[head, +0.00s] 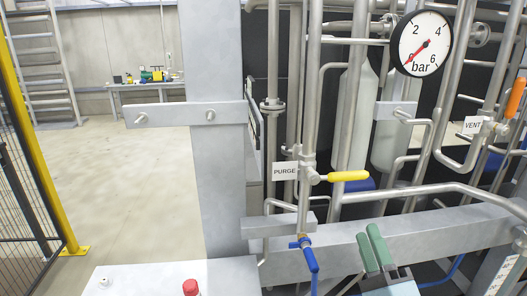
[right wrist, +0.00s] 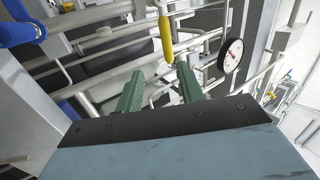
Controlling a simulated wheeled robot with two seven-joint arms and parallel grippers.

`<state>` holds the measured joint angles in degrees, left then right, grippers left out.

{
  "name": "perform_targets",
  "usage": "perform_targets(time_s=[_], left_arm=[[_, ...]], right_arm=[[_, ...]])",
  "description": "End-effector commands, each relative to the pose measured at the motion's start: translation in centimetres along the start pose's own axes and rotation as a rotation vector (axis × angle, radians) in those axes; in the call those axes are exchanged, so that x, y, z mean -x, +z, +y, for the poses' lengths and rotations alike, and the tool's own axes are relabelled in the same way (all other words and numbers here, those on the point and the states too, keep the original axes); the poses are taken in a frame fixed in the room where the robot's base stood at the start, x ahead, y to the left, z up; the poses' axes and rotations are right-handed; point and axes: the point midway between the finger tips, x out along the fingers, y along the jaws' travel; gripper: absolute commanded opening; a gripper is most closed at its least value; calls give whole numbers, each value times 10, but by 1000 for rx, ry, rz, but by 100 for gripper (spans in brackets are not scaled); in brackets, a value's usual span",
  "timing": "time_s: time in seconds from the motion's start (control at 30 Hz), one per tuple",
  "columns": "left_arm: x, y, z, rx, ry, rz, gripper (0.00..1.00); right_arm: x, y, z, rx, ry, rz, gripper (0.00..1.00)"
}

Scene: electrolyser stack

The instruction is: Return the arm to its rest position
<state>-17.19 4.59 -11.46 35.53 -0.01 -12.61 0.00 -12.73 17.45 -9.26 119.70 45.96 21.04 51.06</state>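My right gripper (head: 368,233) is at the lower right of the head view, below the yellow purge valve handle (head: 348,176). Its two green fingers are apart with nothing between them. In the right wrist view the open gripper (right wrist: 158,78) points at the pipework, and the yellow handle (right wrist: 166,40) shows beyond the fingertips, clear of them. In the head view the handle lies level, pointing right from the pipe by the PURGE label (head: 285,171). My left gripper is not in view.
A pressure gauge (head: 421,44) with its red needle near zero hangs upper right. An orange vent handle (head: 515,98) is at the far right. A grey beam (head: 440,235) crosses behind my gripper. Open floor (head: 125,190) lies left.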

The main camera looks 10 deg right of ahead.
Motion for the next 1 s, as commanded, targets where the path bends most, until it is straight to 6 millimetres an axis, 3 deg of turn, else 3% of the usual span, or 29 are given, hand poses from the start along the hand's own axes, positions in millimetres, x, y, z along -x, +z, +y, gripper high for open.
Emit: perform_targets(time_s=[0.17, 0.3, 0.43, 0.67, 0.8, 1.0], left_arm=[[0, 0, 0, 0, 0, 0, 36], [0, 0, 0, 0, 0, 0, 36], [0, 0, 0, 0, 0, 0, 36], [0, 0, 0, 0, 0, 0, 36], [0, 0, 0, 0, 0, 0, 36], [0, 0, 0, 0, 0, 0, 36]], right_arm=[[21, 42, 27, 214, 194, -203, 38], [56, 73, 56, 446, 387, -421, 38], [98, 87, 81, 652, 564, -628, 38], [186, 80, 106, 948, 878, -1000, 38], [230, 68, 106, 1044, 1028, -1180, 38], [279, 50, 95, 1108, 1198, -1387, 38]])
